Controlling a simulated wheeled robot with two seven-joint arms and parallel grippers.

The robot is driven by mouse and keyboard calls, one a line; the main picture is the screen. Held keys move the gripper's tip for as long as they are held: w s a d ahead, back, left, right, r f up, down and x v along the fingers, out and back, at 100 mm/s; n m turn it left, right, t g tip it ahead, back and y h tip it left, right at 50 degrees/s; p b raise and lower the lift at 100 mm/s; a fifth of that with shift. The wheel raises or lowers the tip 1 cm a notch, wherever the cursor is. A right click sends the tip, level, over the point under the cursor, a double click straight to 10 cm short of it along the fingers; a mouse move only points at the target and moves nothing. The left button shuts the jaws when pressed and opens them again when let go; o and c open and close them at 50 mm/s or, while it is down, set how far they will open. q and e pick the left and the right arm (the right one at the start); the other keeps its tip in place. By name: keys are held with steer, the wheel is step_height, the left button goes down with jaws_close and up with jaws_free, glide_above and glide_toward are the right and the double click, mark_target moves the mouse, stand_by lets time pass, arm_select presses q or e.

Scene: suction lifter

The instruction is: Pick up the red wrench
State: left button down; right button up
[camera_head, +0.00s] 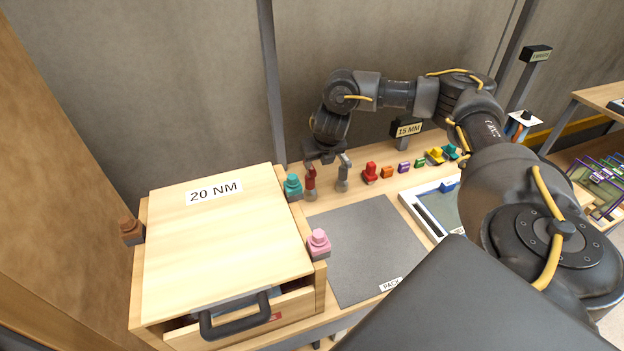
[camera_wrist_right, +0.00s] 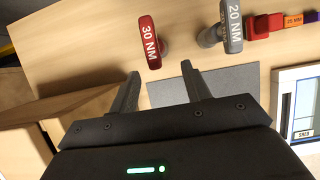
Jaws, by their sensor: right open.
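The red wrench (camera_head: 311,179) stands at the back of the bench, beside the wooden cabinet, partly hidden by my right gripper (camera_head: 325,159). In the right wrist view the red wrench (camera_wrist_right: 149,40) shows a "30 NM" label and lies beyond the fingertips, slightly left of the middle of the jaws. My right gripper (camera_wrist_right: 163,82) is open, with nothing between its fingers. A grey wrench (camera_wrist_right: 232,25) labelled "20 NM" stands to the right of the red one; it also shows in the head view (camera_head: 343,178). My left gripper is not in view.
The wooden cabinet (camera_head: 215,240), marked "20 NM", has a partly open drawer with a dark handle (camera_head: 235,315). Teal (camera_head: 293,187) and pink (camera_head: 318,243) knobs stand at its right edge. A bare grey mat (camera_head: 362,245) lies in front; small coloured pieces (camera_head: 387,172) line the back right.

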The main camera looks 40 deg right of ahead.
mark_target(312, 170)
steer(key=w+f, duration=0.2)
steer(key=shift+w+a+f, duration=0.15)
steer(key=shift+w+f, duration=0.15)
steer(key=shift+f, duration=0.1)
steer(key=shift+w+f, duration=0.6)
steer(key=shift+w, duration=0.25)
steer(key=shift+d+f+p, duration=0.35)
steer(key=shift+f+p, duration=0.05)
steer(key=shift+p, duration=0.4)
steer(key=p+x, duration=0.1)
steer(key=x, duration=0.2)
steer(key=shift+f, duration=0.2)
steer(key=shift+w+f, duration=0.25)
steer(key=shift+w, duration=0.05)
steer(key=shift+s, duration=0.1)
steer(key=shift+s+d+r, duration=0.1)
steer(key=shift+s+r, duration=0.05)
steer(key=c, duration=0.9)
jaws_close()
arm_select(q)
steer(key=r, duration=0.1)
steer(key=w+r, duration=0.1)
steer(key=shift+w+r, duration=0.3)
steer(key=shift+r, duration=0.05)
